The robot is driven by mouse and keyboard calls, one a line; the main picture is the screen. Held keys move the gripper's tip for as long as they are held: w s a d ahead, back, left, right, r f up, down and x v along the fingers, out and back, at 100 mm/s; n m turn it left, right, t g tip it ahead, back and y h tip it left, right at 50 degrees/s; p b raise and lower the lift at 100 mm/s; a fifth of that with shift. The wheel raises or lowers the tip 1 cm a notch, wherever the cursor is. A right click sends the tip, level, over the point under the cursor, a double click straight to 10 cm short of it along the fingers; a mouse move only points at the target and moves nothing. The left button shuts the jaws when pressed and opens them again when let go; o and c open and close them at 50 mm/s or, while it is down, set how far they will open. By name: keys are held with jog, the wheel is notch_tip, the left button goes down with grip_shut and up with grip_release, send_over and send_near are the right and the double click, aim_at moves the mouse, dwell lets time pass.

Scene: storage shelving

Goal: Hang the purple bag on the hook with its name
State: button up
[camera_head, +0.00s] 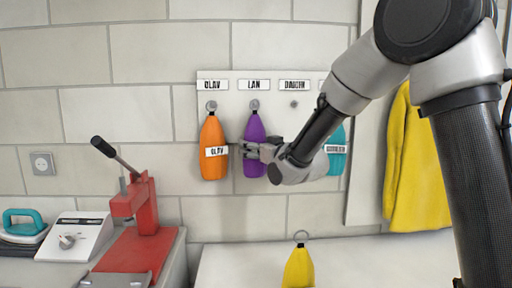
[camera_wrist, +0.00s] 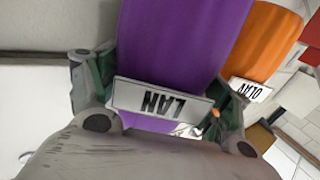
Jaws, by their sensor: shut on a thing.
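The purple bag (camera_head: 255,138) hangs upright against the white hook board (camera_head: 235,78), below the name plate LAN (camera_head: 254,85). Its ring (camera_head: 254,104) is at the hook under that plate; I cannot tell from here whether it is around the hook. In the wrist view the purple bag (camera_wrist: 180,40) fills the space between the fingers, with its LAN tag (camera_wrist: 162,101) facing the camera. My gripper (camera_head: 250,150) is shut on the lower part of the bag, and it also shows in the wrist view (camera_wrist: 160,95).
An orange bag (camera_head: 213,135) hangs just left under OLAV. The third hook (camera_head: 294,104) is empty. A teal bag (camera_head: 337,155) hangs farther right, partly behind my arm. A yellow bag (camera_head: 298,268) is on the white surface below. A yellow cloth (camera_head: 420,165) hangs at right.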

jog(key=shift+f, duration=0.1)
jog(key=o, duration=1.4)
jog(key=shift+w+f, duration=0.1)
jog(key=shift+w, duration=0.1)
jog(key=shift+c, duration=0.2)
jog(key=v, duration=1.2)
jog(key=s+d+f+m+g+h, duration=0.2)
jog(key=s+d+h, duration=0.15)
jog(key=d, duration=0.45)
jog(key=s+d+f+m+g+h, duration=0.1)
jog(key=s+d+g+h, duration=0.2)
jog(key=d, duration=0.4)
jog(key=s+d+f+m+g+h, duration=0.1)
jog(key=s+d, duration=0.4)
jog(key=s, duration=0.6)
jog(key=s+d+f+m+g+h, duration=0.1)
jog(key=s+d+g, duration=0.4)
jog(key=s, duration=0.7)
notch_tip(320, 180, down, 2)
jog(key=shift+s+d+f+m, duration=0.15)
jog(key=shift+s+d+m, duration=0.1)
jog(key=shift+m, duration=0.25)
